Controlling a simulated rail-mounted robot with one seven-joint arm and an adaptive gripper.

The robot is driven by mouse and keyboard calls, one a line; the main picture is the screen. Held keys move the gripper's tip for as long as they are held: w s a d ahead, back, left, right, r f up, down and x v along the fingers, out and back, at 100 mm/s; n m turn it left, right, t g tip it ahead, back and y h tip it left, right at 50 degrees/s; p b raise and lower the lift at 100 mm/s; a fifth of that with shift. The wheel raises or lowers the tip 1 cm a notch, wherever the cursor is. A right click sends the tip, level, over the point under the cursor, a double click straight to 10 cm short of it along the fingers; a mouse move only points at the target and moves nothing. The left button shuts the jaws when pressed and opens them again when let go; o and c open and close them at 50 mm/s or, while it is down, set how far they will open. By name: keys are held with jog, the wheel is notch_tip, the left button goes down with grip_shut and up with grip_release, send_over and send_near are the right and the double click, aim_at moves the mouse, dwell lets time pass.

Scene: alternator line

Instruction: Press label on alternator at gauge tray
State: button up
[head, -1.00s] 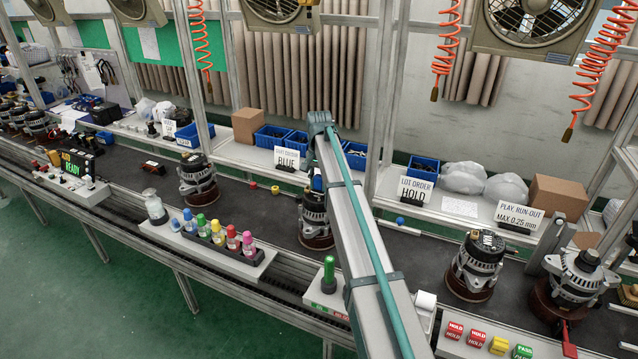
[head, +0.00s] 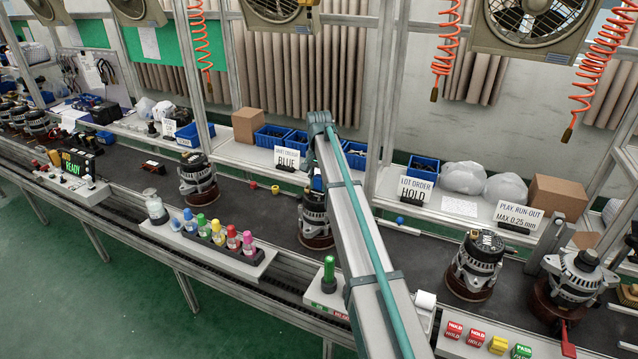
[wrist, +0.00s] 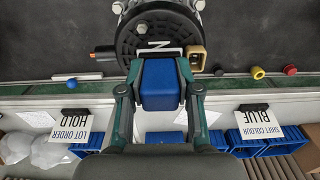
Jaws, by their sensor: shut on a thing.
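My gripper (wrist: 160,88) is shut on a blue block (wrist: 160,85) in the wrist view. A white strip (wrist: 157,53), apparently a label, lies at the block's far end, against the dark round end of an alternator (wrist: 140,32). A dark mark like an N shows just beyond the strip. I cannot tell whether the block touches the alternator. In the head view this alternator (head: 314,222) stands upright on the dark belt, partly hidden by my arm, which also hides my gripper. I cannot pick out a gauge tray with certainty.
Other alternators stand on the belt to the left (head: 197,180) and right (head: 475,265); another (head: 575,283) is at far right. Colored bottles (head: 217,232) and a green-topped item (head: 329,275) line the front edge. Blue bins (head: 272,137) and signs (head: 414,191) stand on the back shelf.

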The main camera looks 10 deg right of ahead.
jog(key=shift+f, duration=0.65)
dwell(1.9)
jog(key=shift+r, duration=0.15)
jog(key=shift+r+p, duration=1.65)
jog(key=shift+r, duration=1.75)
